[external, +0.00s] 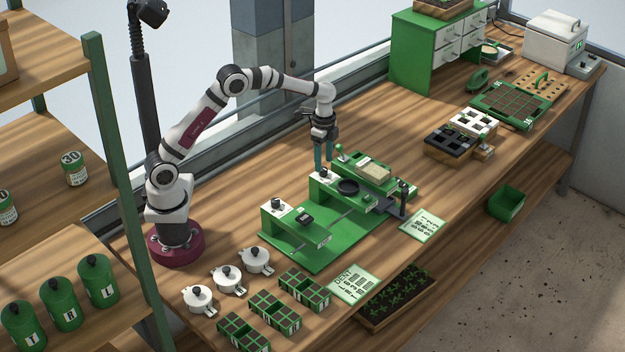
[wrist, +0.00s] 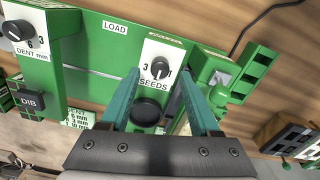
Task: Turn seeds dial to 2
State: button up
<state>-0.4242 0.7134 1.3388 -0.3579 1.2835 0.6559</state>
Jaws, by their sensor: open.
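The seeds dial (wrist: 159,67) is a small black knob on a white plate marked SEEDS, in the upper middle of the wrist view. A 3 shows to its left and a 1 to its right; I cannot tell clearly where its pointer stands. My gripper (wrist: 161,80) is open, its two teal fingers on either side of the dial in the picture, apart from it. In the external view my gripper (external: 324,168) points down over the white-topped seeds block (external: 316,181) of the green seeder (external: 330,240). There the fingers hide the dial.
A black round cup (wrist: 147,111) sits just below the dial. The DENT mm dial (wrist: 17,30) and black DIB button (wrist: 31,102) are at left. A green part with a lever (wrist: 225,78) stands close at right. White lidded pots (external: 228,279) stand at front left.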

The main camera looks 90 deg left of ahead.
aim_at(324, 168)
notch_tip(324, 168, up, 13)
jog(key=shift+r, duration=0.2)
jog(key=s+d+r, duration=0.3)
jog(key=s+d, duration=0.8)
jog(key=s+d+f+y, duration=0.1)
jog(key=s+f, duration=0.3)
jog(key=s, duration=0.6)
jog(key=s+d+f+n, duration=0.1)
jog(key=s+d+f, duration=0.3)
jog(key=s, duration=0.6)
jog(key=shift+d+f+y, duration=0.2)
jog(key=shift+f+y, duration=0.05)
jog(key=shift+y, duration=0.15)
